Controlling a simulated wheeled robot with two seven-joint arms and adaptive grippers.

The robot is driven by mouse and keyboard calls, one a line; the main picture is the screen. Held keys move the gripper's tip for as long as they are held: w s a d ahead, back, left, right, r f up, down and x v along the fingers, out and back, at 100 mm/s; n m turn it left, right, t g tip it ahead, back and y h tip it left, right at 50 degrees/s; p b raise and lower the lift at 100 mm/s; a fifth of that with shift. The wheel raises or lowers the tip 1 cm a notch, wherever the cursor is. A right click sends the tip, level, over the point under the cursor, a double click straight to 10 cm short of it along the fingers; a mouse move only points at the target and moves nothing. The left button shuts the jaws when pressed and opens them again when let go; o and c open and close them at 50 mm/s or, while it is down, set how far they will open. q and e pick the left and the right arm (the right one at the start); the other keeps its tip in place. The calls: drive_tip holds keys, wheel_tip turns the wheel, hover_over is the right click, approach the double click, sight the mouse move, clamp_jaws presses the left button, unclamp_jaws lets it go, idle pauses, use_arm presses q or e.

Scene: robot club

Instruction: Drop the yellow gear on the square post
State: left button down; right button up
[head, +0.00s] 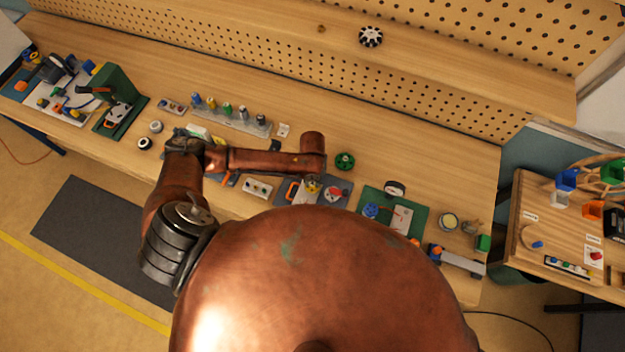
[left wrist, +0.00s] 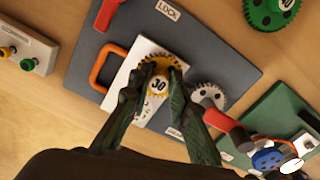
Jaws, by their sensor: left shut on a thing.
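The yellow gear (left wrist: 157,88), marked 30, sits between the two dark fingertips of my left gripper (left wrist: 161,74), which is shut on it. In the left wrist view it is over a white plate (left wrist: 119,84) on a dark grey board (left wrist: 110,44). I cannot tell whether it touches the plate. The square post is not visible; the gear and fingers cover that area. In the head view the yellow gear (head: 313,187) shows small below my left wrist. My right gripper is not in view.
A white gear (left wrist: 207,96) with a red handle (left wrist: 226,121) is close right of the held gear. An orange handle (left wrist: 97,68) stands on the left. A green gear (left wrist: 270,14) lies beyond the board. A green board (left wrist: 278,112) is at the right.

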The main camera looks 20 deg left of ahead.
use_arm(q)
drive_tip(key=shift+p, duration=0.35)
idle(0.3)
drive_tip(key=shift+f, duration=0.25)
idle(0.5)
drive_tip(key=c, duration=2)
unclamp_jaws()
drive_tip(key=shift+o, duration=0.2)
drive_tip(key=shift+r, duration=0.15)
drive_tip(key=shift+r+p, duration=1.4)
drive_tip(key=shift+p, duration=0.2)
drive_tip(key=shift+r+p, duration=0.85)
drive_tip(key=shift+r, duration=0.35)
drive_tip(key=shift+o, duration=0.4)
